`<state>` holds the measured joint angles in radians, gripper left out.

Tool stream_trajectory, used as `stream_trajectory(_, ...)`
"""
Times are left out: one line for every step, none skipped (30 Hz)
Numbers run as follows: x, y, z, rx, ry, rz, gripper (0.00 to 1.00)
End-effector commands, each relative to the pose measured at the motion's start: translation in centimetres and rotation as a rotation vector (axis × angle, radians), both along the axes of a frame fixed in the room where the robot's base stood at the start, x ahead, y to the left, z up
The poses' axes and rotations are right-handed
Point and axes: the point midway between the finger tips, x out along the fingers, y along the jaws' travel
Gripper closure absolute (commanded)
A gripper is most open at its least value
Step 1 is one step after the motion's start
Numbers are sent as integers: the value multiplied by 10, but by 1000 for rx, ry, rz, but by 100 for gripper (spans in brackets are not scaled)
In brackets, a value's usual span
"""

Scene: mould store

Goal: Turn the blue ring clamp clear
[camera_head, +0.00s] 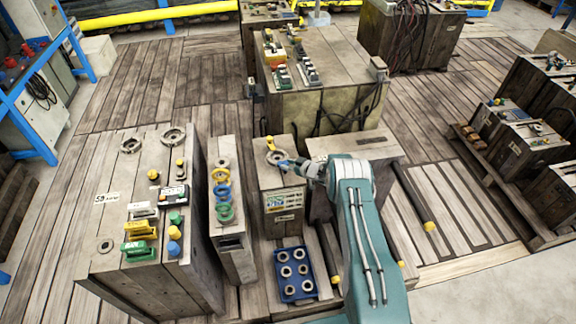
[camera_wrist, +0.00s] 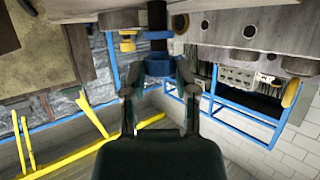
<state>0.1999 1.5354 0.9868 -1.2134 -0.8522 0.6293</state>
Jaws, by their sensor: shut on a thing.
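The blue ring clamp (camera_wrist: 158,67) sits around a dark upright post (camera_wrist: 157,30) in the wrist view. My gripper (camera_wrist: 158,80) is shut on it, one finger on each side. In the head view my gripper (camera_head: 288,165) is at the top of a grey-brown block (camera_head: 277,185), where only a small bit of blue shows at its tip. A pale metal ring (camera_head: 275,156) and a yellow piece (camera_head: 270,141) sit on the same block. How far the clamp is turned cannot be told.
A narrow block (camera_head: 235,240) with yellow, blue and green rings stands to the left. A blue tray (camera_head: 283,298) of metal rings lies in front. A large block (camera_head: 320,105) with connectors stands behind. Planked floor shows to the right.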

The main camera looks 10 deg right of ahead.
Motion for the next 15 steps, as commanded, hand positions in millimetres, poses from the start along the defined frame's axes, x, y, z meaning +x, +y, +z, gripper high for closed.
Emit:
stream_trajectory(2, -1, 1, -2, -4, 24, 100)
stream_trajectory(2, -1, 1, -2, -4, 40, 100)
stream_trajectory(2, -1, 1, -1, -5, 60, 100)
stream_trajectory(2, -2, 1, -1, -5, 75, 100)
stream_trajectory(2, -2, 0, -2, -4, 89, 100)
stream_trajectory(3, -2, 1, -2, -4, 107, 100)
stream_trajectory(3, -2, 1, -1, -5, 119, 100)
stream_trajectory(3, -2, 1, -2, -4, 131, 100)
stream_trajectory(3, -3, 1, -2, -5, 145, 100)
stream_trajectory(3, -3, 1, -1, -3, 155, 100)
stream_trajectory(4, -3, 1, -2, -4, 166, 100)
stream_trajectory(4, -3, 1, -1, -3, 178, 100)
stream_trajectory(4, -3, 1, -2, -4, 186, 100)
stream_trajectory(4, -3, 1, -2, -4, 193, 100)
stream_trajectory(4, -3, 1, -1, -4, 203, 100)
